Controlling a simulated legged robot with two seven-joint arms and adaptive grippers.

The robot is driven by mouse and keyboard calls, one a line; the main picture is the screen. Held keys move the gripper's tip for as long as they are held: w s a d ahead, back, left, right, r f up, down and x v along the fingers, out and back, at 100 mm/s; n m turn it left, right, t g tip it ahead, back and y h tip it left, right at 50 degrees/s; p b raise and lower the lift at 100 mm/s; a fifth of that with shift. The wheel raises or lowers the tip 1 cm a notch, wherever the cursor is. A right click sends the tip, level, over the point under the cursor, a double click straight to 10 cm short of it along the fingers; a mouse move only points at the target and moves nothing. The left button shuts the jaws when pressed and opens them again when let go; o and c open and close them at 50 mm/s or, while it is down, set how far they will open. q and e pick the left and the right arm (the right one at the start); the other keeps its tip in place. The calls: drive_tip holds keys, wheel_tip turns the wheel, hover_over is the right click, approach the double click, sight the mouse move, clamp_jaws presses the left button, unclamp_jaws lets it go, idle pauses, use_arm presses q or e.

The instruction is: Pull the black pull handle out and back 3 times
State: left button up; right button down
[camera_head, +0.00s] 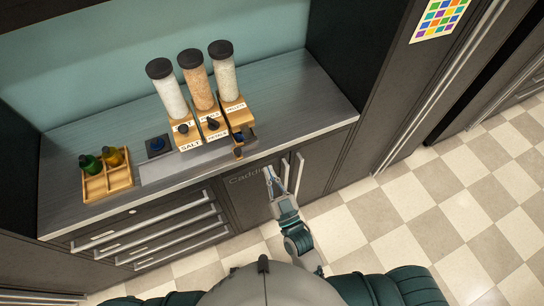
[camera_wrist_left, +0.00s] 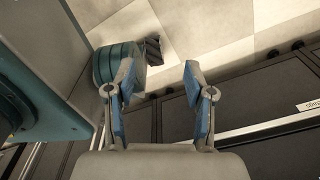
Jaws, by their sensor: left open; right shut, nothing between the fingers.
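Three clear dispensers with black lids stand in wooden bases on the dark counter: left (camera_head: 173,97), middle (camera_head: 198,88), right (camera_head: 226,81). Small dark pull handles show on their fronts: left (camera_head: 183,129), middle (camera_head: 213,125), and a right one (camera_head: 239,152) at a wooden part jutting from the right base. I cannot tell which one the task means. My right gripper (camera_head: 269,174) is shut and empty, below and right of the dispensers, in front of the counter and touching none of these handles. My left gripper (camera_wrist_left: 160,76) is open and empty in the left wrist view, away from the dispensers.
A wooden caddy (camera_head: 108,182) with green and amber bottles sits at the counter's left. A dark blue square item (camera_head: 157,146) lies near the left dispenser. Drawers with long metal handles (camera_head: 157,224) and cabinet doors (camera_head: 313,173) front the counter. The checkered floor (camera_head: 420,210) is clear at right.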

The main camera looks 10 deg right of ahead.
sight(247, 133)
use_arm(q)
drive_tip(key=shift+s+a+r+p, duration=0.15)
drive_tip(key=shift+s+r+p, duration=0.1)
drive_tip(key=shift+s, duration=0.2)
drive_tip(key=shift+s+a+r+p, duration=0.15)
drive_tip(key=shift+s+p, duration=0.05)
drive_tip(key=shift+s, duration=0.25)
use_arm(e)
drive_tip(key=w+a, duration=0.4)
drive_tip(key=w, duration=0.6)
drive_tip(key=shift+w, duration=0.15)
use_arm(q)
drive_tip(key=shift+r, duration=0.1)
